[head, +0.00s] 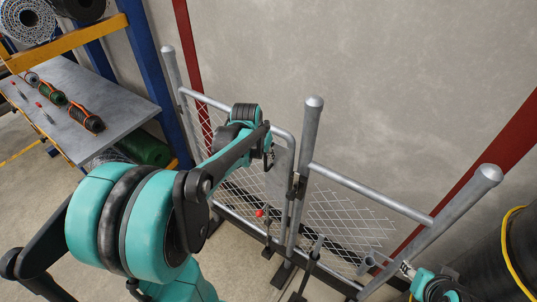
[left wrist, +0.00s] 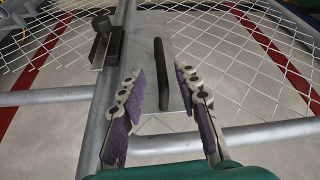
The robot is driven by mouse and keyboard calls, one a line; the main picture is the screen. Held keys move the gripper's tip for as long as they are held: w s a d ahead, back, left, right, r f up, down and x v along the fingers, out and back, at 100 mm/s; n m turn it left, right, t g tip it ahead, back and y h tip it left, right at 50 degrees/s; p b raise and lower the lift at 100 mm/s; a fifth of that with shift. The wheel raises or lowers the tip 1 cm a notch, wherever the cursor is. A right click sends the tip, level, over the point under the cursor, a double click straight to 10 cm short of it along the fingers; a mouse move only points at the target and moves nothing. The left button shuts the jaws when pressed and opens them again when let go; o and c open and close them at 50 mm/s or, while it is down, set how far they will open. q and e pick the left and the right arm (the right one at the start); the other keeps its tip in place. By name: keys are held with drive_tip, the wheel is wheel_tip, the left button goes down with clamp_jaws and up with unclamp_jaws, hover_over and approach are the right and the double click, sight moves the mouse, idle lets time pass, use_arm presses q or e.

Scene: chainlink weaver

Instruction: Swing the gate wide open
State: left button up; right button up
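The gate (head: 228,104) is a grey tube frame with chain-link mesh, standing about in line with the fixed panel (head: 365,186) to its right. In the left wrist view, a grey plate (left wrist: 147,32) on the gate carries a dark bar handle (left wrist: 186,78). A dark latch block (left wrist: 102,27) sits to its left by the post. My left gripper (left wrist: 160,75) is open, its fingers on either side of the plate and handle; contact is unclear. In the head view, my left arm hides part of the gate. My right gripper (head: 405,268) is small at the bottom right, by the fixed panel.
A steel bench (head: 95,85) with several tools and a blue rack stands at the left. A grey post (head: 465,200) and a dark drum with a yellow hoop (head: 515,255) are at the right. A red-knobbed rod (head: 260,213) stands low by the gate.

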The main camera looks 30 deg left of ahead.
sight(265, 157)
use_arm(q)
drive_tip(key=x, duration=0.5)
drive_tip(key=shift+w+f, duration=0.1)
drive_tip(key=shift+c, duration=0.3)
clamp_jaws()
